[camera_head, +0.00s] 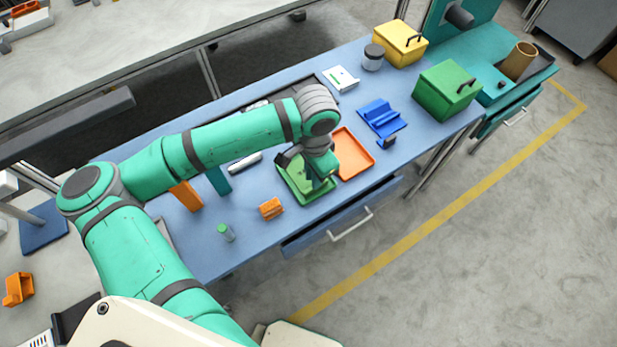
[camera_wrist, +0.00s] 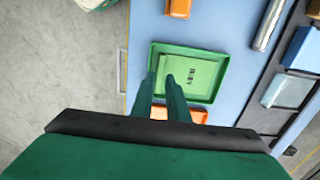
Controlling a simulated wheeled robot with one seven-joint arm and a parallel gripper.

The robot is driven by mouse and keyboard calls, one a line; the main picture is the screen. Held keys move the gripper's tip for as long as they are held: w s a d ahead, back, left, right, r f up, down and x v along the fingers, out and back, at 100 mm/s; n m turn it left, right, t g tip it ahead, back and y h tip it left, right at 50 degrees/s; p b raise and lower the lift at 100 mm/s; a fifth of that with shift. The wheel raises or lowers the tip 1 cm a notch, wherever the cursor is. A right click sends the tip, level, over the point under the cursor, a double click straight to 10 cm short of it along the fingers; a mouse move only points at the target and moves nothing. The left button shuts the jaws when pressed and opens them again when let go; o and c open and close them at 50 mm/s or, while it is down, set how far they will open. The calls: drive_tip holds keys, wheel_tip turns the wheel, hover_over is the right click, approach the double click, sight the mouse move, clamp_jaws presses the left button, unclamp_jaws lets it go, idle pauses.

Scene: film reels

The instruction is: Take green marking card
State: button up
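The green marking card (camera_wrist: 189,81) lies in a shallow green tray (camera_wrist: 214,48) in the wrist view, with dark printed text on its face. In the head view, the green tray (camera_head: 308,201) is near the front edge of the blue bench, partly hidden by my arm. My gripper (camera_wrist: 161,77) is over the tray, its two green fingers apart with a narrow gap between them. The fingertips overlap the card's lower left part in the wrist view. I cannot tell whether they touch it. The gripper (camera_head: 318,180) also shows above the tray in the head view.
An orange tray (camera_head: 354,154) sits right beside the green tray. A small orange block (camera_head: 271,208) and a green-capped vial (camera_head: 226,232) stand to the left. Blue holder (camera_head: 382,118), green box (camera_head: 447,91) and yellow box (camera_head: 400,43) are further right. A drawer (camera_head: 340,215) is below.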

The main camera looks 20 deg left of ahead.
wheel_tip(320, 180, down, 5)
drive_tip(key=shift+a, duration=0.1)
idle(0.3)
clamp_jaws()
drive_tip(key=shift+w+r, duration=0.1)
drive_tip(key=shift+r, duration=0.05)
